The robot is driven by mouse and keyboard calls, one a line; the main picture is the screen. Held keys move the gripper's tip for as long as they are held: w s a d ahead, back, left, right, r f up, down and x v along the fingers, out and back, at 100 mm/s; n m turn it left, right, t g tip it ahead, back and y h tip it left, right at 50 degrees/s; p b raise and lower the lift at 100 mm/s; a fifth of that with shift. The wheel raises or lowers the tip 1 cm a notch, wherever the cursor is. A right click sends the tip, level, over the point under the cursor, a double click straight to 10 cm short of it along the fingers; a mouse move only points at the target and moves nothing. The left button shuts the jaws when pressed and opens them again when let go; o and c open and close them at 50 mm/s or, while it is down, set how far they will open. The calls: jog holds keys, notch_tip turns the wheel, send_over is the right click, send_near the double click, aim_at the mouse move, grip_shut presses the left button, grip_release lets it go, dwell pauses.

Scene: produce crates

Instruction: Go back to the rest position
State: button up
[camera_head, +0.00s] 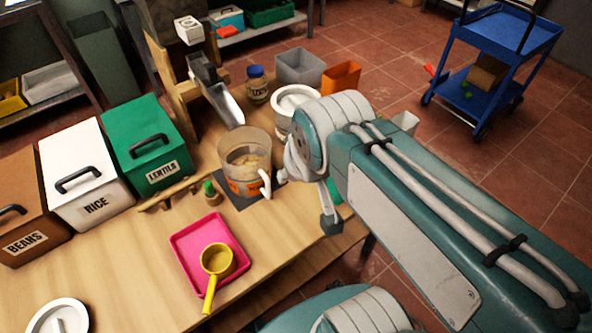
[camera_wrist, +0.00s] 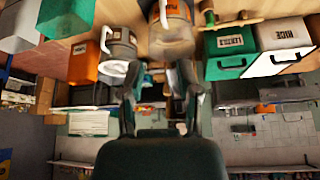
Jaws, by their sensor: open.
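My arm reaches in from the right in the head view, bent over the table's right edge. One dark finger of my gripper (camera_head: 330,224) shows under the wrist there; the rest is hidden by my arm. In the wrist view, which looks upside down, both fingers of my gripper (camera_wrist: 160,88) are spread apart with nothing held between them. A clear measuring jug (camera_head: 245,160) with an orange label stands on a dark mat to the left of my gripper. The jug also shows beyond the fingers in the wrist view (camera_wrist: 172,12).
Bins marked beans (camera_head: 25,222), rice (camera_head: 85,178) and lentils (camera_head: 147,148) line the table's left. A pink tray (camera_head: 185,238) holds a yellow scoop (camera_head: 217,262). A white-lidded container (camera_head: 284,122) stands close behind my wrist. A blue cart (camera_head: 500,32) stands on the floor, back right.

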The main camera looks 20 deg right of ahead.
jog(key=shift+s+a, duration=0.1)
jog(key=shift+s, duration=0.9)
